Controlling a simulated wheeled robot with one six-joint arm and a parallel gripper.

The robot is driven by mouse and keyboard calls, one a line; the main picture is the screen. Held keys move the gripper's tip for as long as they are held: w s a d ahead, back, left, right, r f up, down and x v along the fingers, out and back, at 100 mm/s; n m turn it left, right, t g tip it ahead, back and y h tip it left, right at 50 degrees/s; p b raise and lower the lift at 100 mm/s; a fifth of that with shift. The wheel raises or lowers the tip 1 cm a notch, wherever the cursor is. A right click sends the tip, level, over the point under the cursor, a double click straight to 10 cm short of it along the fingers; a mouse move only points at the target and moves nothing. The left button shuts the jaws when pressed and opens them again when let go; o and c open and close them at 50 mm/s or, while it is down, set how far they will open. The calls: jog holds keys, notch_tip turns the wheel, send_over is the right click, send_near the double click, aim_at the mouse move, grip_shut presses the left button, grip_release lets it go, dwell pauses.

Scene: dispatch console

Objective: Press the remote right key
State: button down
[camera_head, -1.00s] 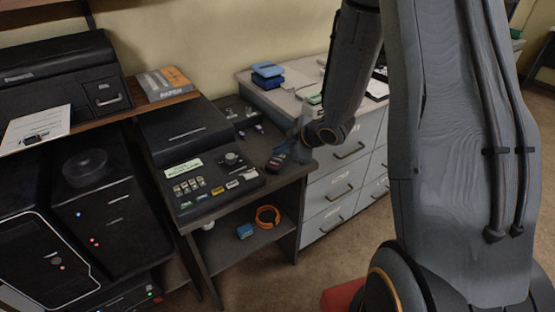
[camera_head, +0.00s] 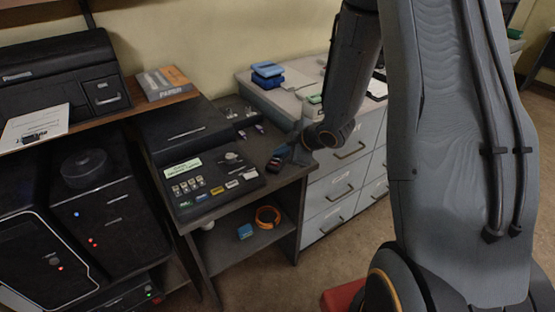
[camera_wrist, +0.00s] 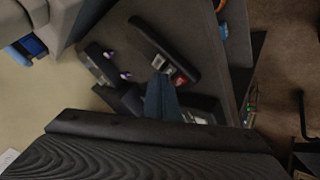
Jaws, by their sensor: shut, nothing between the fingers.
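The remote (camera_head: 276,161) is a small dark handset lying near the right edge of the black desk. In the wrist view the remote (camera_wrist: 166,48) is a long dark bar, with a pale key (camera_wrist: 158,62) and a red key (camera_wrist: 181,79) at its near end. My gripper (camera_head: 289,151) is shut and empty, pointing down at the remote. In the wrist view the narrow blue-grey tips of my gripper (camera_wrist: 159,82) are between the two keys in the picture and cover part of that end. I cannot tell whether the tips touch the remote.
A console (camera_head: 205,180) with coloured keys and a knob stands left of the remote. Two small purple-tipped items (camera_head: 250,131) lie behind it. A grey drawer cabinet (camera_head: 335,190) adjoins on the right. An orange ring (camera_head: 268,216) and a blue box (camera_head: 245,231) are on the shelf below.

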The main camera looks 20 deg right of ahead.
jog(key=shift+f, duration=0.15)
dwell(0.5)
jog(key=shift+r+p, duration=0.65)
jog(key=shift+r, duration=0.1)
jog(key=shift+r, duration=0.1)
notch_tip(320, 180, up, 5)
jog(key=p, duration=0.4)
jog(key=shift+p, duration=0.35)
notch_tip(320, 180, up, 8)
jog(key=p, duration=0.7)
send_over(280, 161)
jog(key=shift+d, duration=0.1)
dwell(0.4)
